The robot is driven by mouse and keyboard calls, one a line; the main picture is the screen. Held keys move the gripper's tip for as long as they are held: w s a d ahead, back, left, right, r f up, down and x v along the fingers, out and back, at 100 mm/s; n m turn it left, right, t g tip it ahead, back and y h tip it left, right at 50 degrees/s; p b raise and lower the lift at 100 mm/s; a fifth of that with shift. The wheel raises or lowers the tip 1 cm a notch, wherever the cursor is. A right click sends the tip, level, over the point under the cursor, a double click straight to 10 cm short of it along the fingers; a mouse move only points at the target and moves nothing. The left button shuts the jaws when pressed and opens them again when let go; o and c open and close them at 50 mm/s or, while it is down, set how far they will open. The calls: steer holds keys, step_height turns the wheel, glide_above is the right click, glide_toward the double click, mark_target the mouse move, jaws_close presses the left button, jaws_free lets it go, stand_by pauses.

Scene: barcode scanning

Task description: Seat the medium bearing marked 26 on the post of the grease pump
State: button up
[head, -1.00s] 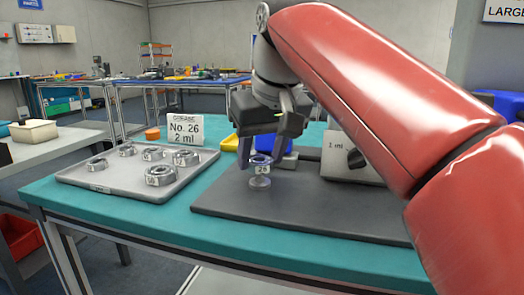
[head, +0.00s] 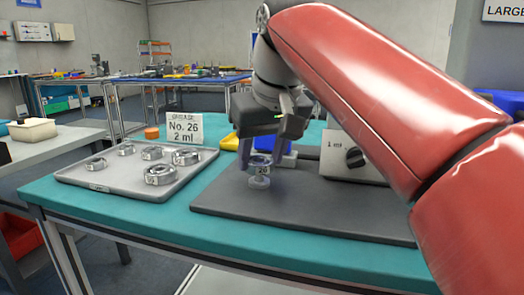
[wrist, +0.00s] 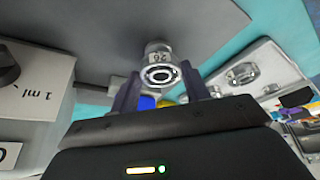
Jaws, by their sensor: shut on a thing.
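The bearing marked 26 (head: 261,165) is a silver ring with a pale label. It is between the fingers of my gripper (head: 263,156), which is shut on it. The ring looks roughly lined up with the post. I cannot tell whether it is seated or just above; the join is hidden.
A grey tray (head: 82,181) with several other bearings lies at left. A sign (head: 184,130) reads grease No. 26, 2 ml. A box with a black dial (head: 355,157), marked 1 ml, stands right of the post. Blue and yellow bins are behind. The mat (head: 300,222) is clear in front.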

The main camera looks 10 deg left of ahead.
steer(key=shift+f+b, duration=0.35)
steer(key=shift+f, duration=0.6)
stand_by(0.6)
steer(key=o, duration=1.5)
step_height(320, 180, up, 3)
steer(key=p, duration=0.3)
steer(key=shift+r, duration=2.3)
